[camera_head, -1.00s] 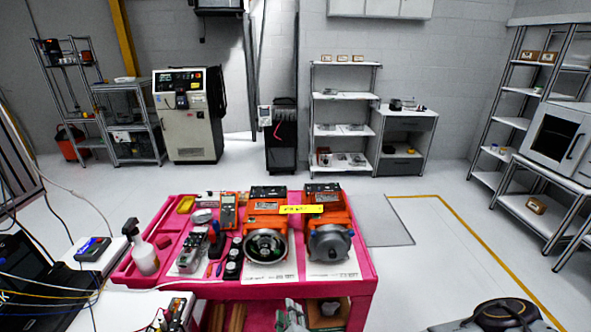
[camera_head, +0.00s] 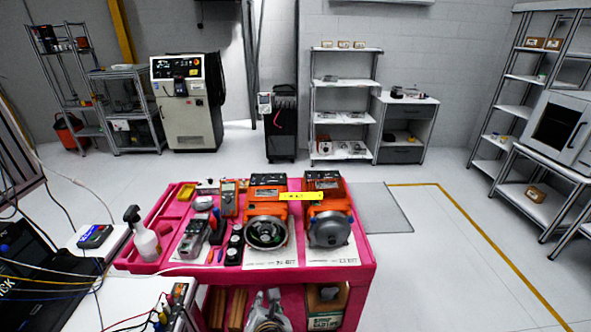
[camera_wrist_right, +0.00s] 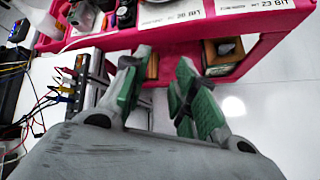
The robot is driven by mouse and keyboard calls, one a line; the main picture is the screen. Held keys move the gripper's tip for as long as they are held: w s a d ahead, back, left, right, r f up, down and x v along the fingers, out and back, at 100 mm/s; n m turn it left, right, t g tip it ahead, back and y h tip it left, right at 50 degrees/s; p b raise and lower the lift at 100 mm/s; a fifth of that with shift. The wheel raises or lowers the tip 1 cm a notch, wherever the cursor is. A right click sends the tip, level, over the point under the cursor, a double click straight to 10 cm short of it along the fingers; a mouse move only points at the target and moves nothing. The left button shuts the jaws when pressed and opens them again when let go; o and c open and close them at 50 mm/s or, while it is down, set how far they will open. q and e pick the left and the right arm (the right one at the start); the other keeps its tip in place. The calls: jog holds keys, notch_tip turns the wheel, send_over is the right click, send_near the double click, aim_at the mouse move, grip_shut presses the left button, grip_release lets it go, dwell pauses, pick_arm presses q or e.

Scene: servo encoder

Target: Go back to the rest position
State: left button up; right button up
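My right gripper (camera_head: 268,308) is at the bottom of the head view, in front of the pink cart (camera_head: 368,262) and below its top edge. In the right wrist view its two green-padded fingers (camera_wrist_right: 162,68) stand apart with nothing between them. My left gripper is not in view. Two orange servo units stand on the cart top, a left one (camera_head: 266,208) and a right one (camera_head: 326,207), each on a white printed card. A yellow strip (camera_head: 300,196) spans between them.
The cart also bears a spray bottle (camera_head: 144,238), a multimeter (camera_head: 228,198) and small tools. A carton (camera_head: 325,305) is on its lower shelf. A white table (camera_head: 120,303) with wires is at the lower left. The floor to the cart's right is clear.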

jog(key=s+d+f+m+g+h, duration=0.1)
jog(key=s+d+f+m+g, duration=0.15)
jog(key=d+m, duration=0.75)
jog(key=s+d+f+m+g, duration=0.2)
jog(key=s+d+f+m, duration=0.1)
jog(key=d+m, duration=0.7)
jog(key=s+d+f+m+g+h, duration=0.1)
jog(key=s+d+f+m+g, duration=0.15)
jog(key=d+m, duration=0.75)
jog(key=s+f+b, duration=0.2)
jog(key=s+f, duration=0.1)
jog(key=f, duration=3.2)
jog(key=s+d+f+g+b, duration=0.1)
jog(key=s+d+f, duration=0.1)
jog(key=s+f, duration=0.9)
jog(key=s+d+f+b, duration=0.1)
jog(key=s+d+f, duration=0.1)
jog(key=s+f, duration=0.9)
jog(key=shift+s+n+g, duration=0.3)
jog(key=shift+s+g, duration=0.1)
